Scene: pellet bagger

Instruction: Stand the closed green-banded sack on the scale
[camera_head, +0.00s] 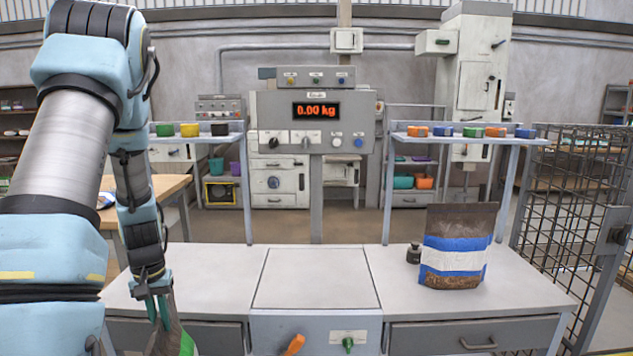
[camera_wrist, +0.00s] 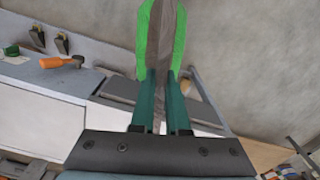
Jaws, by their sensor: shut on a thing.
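The green-banded sack (camera_head: 186,344) hangs from my gripper (camera_head: 158,310) at the lower left of the head view, in front of the table's left part. Most of it is cut off by the frame's bottom edge. In the wrist view the teal fingers are shut on the sack, whose grey-brown body shows with bright green band (camera_wrist: 178,45) along both sides. The scale's pale square plate (camera_head: 315,278) is bare, in the table's middle, right of my gripper. Its display (camera_head: 316,110) reads 0.00 kg.
A blue-banded sack (camera_head: 456,246) stands on the table's right part, with a small black weight (camera_head: 413,253) beside it. An orange handle (camera_head: 293,345) and a green knob (camera_head: 348,344) are on the front below the plate. A wire mesh fence (camera_head: 570,200) stands at the right.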

